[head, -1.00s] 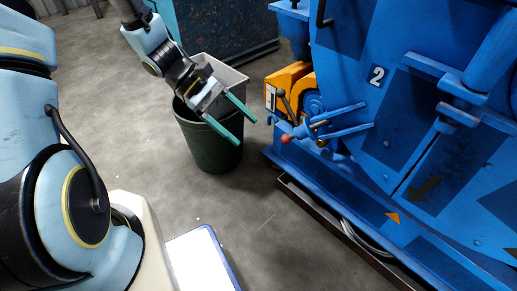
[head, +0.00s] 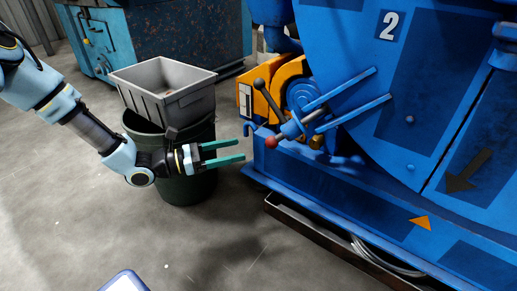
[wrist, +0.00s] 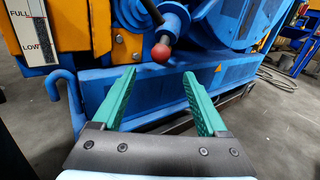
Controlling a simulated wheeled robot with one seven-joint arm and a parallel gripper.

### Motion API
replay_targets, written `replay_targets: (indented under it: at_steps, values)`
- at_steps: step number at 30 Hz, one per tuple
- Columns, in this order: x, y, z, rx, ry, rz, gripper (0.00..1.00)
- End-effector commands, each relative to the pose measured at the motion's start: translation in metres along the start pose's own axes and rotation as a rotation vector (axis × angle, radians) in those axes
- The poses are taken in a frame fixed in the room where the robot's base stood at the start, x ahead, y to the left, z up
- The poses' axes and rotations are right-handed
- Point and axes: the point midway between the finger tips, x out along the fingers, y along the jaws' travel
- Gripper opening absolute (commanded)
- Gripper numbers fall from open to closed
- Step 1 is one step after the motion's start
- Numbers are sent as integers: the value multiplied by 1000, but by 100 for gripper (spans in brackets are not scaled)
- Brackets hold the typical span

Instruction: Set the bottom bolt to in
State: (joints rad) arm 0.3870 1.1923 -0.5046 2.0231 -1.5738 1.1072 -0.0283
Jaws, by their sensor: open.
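A rod with a red ball knob (head: 271,142) sticks out low on the blue drum machine (head: 340,170); I take it to be the bottom bolt. In the wrist view the red knob (wrist: 161,53) lies ahead of the fingers, just above and between their tips. My gripper (head: 240,150) has two green fingers, open and empty, pointing right at the machine. In the wrist view my gripper (wrist: 159,73) shows clear space between the fingers. The knob is apart from the fingertips. How far the bolt is in is not clear.
A black-knobbed lever (head: 259,85) stands by the orange housing (head: 290,68), above the red knob. A blue hook (wrist: 62,80) is left of the fingers. A grey bin (head: 165,88) sits on a dark green barrel (head: 190,185) behind my gripper. Floor in front is open.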

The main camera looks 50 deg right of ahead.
Motion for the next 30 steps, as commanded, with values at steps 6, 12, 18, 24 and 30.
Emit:
replay_targets:
  at_steps: [6,12,18,24,30]
  values:
    - [39,-1,-4,5,1,-6,76]
    - [74,-2,-3,4,1,-5,76]
    - [93,-1,-1,3,1,-3,76]
    - [98,-1,1,2,1,-1,76]
    - [98,-1,1,2,1,-2,71]
